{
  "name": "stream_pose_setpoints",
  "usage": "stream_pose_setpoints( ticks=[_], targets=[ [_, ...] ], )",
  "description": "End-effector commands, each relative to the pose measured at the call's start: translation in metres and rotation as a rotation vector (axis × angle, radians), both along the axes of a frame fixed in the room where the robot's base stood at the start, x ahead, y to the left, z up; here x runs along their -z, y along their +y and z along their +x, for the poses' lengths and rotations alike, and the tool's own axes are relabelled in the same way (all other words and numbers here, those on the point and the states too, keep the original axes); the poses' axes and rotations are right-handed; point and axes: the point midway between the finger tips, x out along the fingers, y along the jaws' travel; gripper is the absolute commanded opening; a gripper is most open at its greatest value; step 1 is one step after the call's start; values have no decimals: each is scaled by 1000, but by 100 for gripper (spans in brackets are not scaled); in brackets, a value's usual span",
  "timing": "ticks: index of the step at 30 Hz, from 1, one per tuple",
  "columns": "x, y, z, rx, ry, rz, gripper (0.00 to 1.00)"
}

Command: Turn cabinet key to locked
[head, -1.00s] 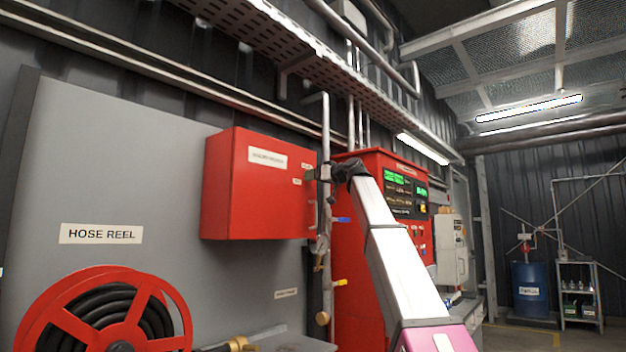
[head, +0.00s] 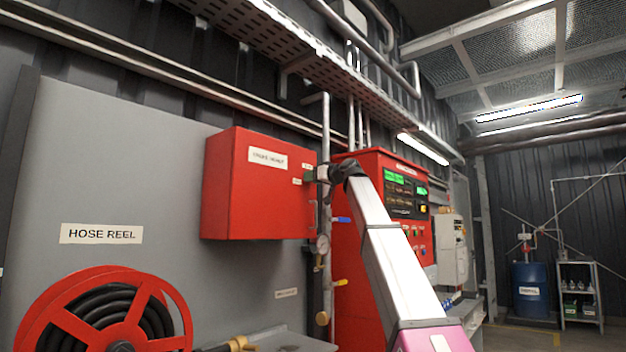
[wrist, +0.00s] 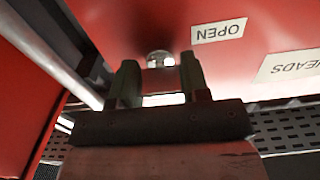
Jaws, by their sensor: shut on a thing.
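The red cabinet (head: 258,195) hangs on the grey wall panel in the head view. My gripper (head: 311,174) is at its right front edge, beside small white labels. In the wrist view the red cabinet face (wrist: 235,75) fills the top, with an upside-down OPEN label (wrist: 218,31) to the right of my fingers. A small round metal key or lock part (wrist: 160,59) shows between the fingertips of my gripper (wrist: 160,75). The jaws are shut on the key, but its bow is mostly hidden and its exact angle cannot be told.
A vertical pipe with a gauge (head: 322,246) and valve handles runs just right of the cabinet. A red control panel (head: 365,250) stands behind my arm. A hose reel (head: 105,315) is at lower left. A cable tray (head: 300,55) runs overhead.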

Motion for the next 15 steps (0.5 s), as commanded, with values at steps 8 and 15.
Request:
stream_pose_setpoints(
  ticks=[8,15],
  targets=[
    [0,0,0,-1,121,95,19],
    [0,0,0,-1,294,230,19]
  ],
)
